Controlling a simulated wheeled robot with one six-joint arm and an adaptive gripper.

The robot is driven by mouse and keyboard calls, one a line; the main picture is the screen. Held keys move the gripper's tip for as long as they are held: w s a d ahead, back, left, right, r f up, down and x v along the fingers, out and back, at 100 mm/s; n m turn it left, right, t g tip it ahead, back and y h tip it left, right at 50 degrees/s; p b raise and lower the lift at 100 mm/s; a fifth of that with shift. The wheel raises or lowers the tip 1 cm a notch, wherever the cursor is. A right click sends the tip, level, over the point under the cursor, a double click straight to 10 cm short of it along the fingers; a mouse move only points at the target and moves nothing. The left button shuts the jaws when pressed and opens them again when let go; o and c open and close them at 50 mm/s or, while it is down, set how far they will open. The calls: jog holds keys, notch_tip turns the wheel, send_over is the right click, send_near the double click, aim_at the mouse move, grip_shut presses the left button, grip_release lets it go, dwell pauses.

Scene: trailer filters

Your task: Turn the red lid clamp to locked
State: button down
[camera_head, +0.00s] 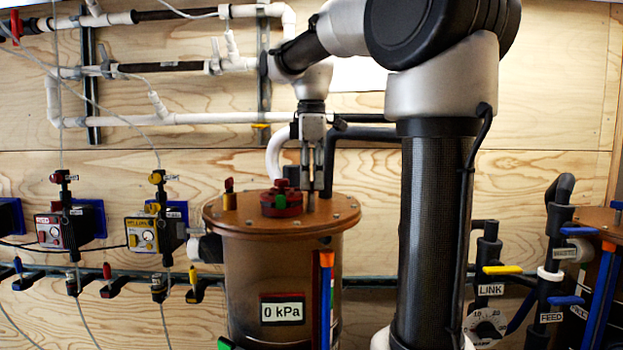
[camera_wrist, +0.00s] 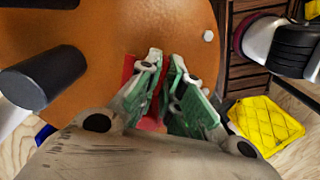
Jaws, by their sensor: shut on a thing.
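The filter vessel's round brown lid (camera_head: 240,216) also fills much of the wrist view (camera_wrist: 160,25). My gripper (camera_head: 318,186) points straight down at the lid's right half, just right of a round red knob (camera_head: 281,203). In the wrist view my gripper's green-padded fingers (camera_wrist: 165,62) are closed around a red part, the red lid clamp (camera_wrist: 129,68), which shows beside and between them. The fingers hide most of it, so its exact angle is unclear. In the head view the clamp is hidden behind my fingers.
A black cylinder (camera_wrist: 42,78) rises close to my fingers in the wrist view. White pipes (camera_head: 180,119) run along the wall behind. A gauge reading 0 kPa (camera_head: 283,309) is on the vessel's front.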

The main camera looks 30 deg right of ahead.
dwell(0.5)
jog(key=c, duration=1.6)
grip_release()
notch_tip(320, 180, up, 12)
